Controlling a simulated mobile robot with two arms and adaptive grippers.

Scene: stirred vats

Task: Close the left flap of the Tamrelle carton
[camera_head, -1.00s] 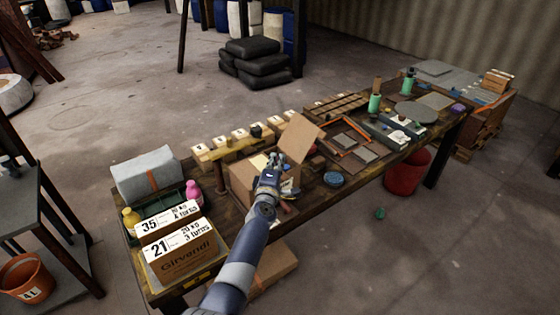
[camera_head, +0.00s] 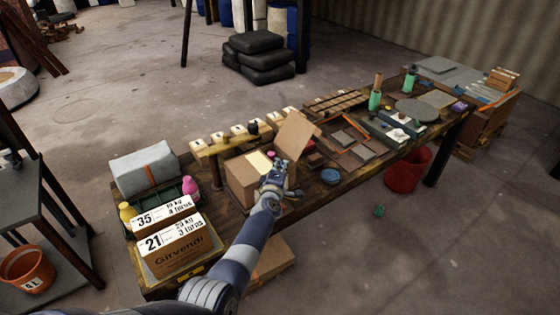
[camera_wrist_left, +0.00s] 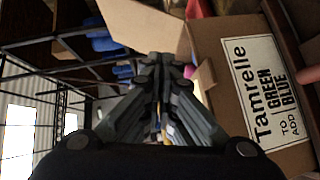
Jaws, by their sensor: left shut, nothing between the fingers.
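The Tamrelle carton (camera_head: 240,184) is an open brown box on the long bench. One large flap (camera_head: 297,135) stands raised and tilted at its right rear. The left part of its top looks low and flat, but I cannot tell the left flap's exact angle. A pale yellow item shows in the opening. My left gripper (camera_head: 277,165) is shut and empty at the carton's right front, hiding part of it. In the left wrist view its shut fingers (camera_wrist_left: 160,70) are beside the carton's labelled wall (camera_wrist_left: 225,55), and an open flap (camera_wrist_left: 148,24) extends left. My right gripper is not in view.
Lettered boxes 35 (camera_head: 165,213) and 21 (camera_head: 180,257) stand at the bench's near left. A grey wrapped bundle (camera_head: 143,172) lies behind them. A blue round dish (camera_head: 330,176) is right of the carton. A row of small labelled blocks (camera_head: 222,142) is behind it.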

